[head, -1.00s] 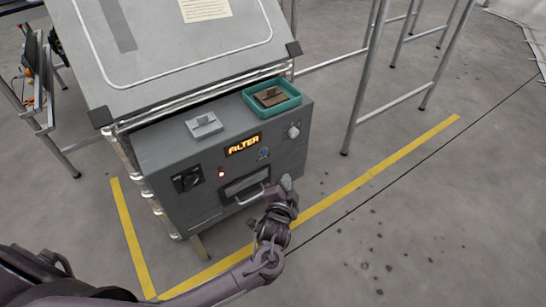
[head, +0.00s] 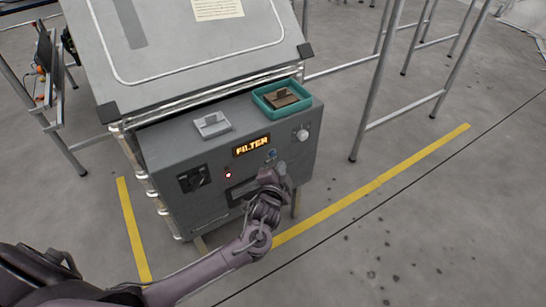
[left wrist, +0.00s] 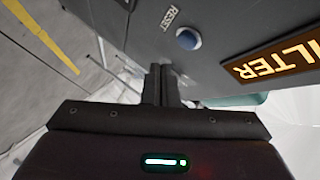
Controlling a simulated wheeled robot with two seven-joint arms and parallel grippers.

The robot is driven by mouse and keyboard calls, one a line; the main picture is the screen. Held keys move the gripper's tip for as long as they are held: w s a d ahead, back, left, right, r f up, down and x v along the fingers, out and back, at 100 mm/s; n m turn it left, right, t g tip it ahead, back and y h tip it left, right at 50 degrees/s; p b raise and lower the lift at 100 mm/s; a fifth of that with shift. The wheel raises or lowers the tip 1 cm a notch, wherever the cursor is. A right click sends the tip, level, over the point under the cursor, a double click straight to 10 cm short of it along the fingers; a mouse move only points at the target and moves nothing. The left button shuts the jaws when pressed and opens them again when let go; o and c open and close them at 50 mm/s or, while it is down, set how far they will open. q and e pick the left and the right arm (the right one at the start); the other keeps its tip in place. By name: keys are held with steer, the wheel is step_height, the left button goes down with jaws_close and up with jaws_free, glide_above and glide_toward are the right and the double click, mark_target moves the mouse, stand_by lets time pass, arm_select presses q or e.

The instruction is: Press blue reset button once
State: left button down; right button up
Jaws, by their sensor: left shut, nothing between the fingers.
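The blue reset button (left wrist: 188,39) sits on the grey front panel of the machine, next to the word RESET in the left wrist view. In the head view the button (head: 271,155) shows just above my gripper, below and right of the lit FILTER display (head: 251,146). My left gripper (left wrist: 160,72) is shut and empty. Its fingertips are close to the panel, a little to one side of the button; I cannot tell whether they touch the panel. In the head view the left gripper (head: 277,174) covers part of the drawer handle area. My right gripper is not in view.
The grey machine (head: 160,165) carries a teal tray (head: 263,103) with a brown block and a light grey handled piece (head: 212,124) on top. A dark knob (head: 194,178), red light (head: 228,175) and pale knob (head: 302,135) are on its front. Metal frames stand behind.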

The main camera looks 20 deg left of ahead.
arm_select(q)
steer(key=shift+w+a, duration=0.6)
steer(key=shift+a, duration=0.15)
stand_by(1.6)
steer(key=shift+w+a, duration=0.3)
steer(key=shift+a, duration=0.05)
steer(key=shift+w+a, duration=0.25)
steer(key=shift+a, duration=0.15)
stand_by(0.7)
steer(key=shift+r, duration=0.1)
steer(key=shift+s+d+p, duration=0.55)
steer(key=shift+d+p, duration=0.05)
steer(key=shift+d, duration=0.1)
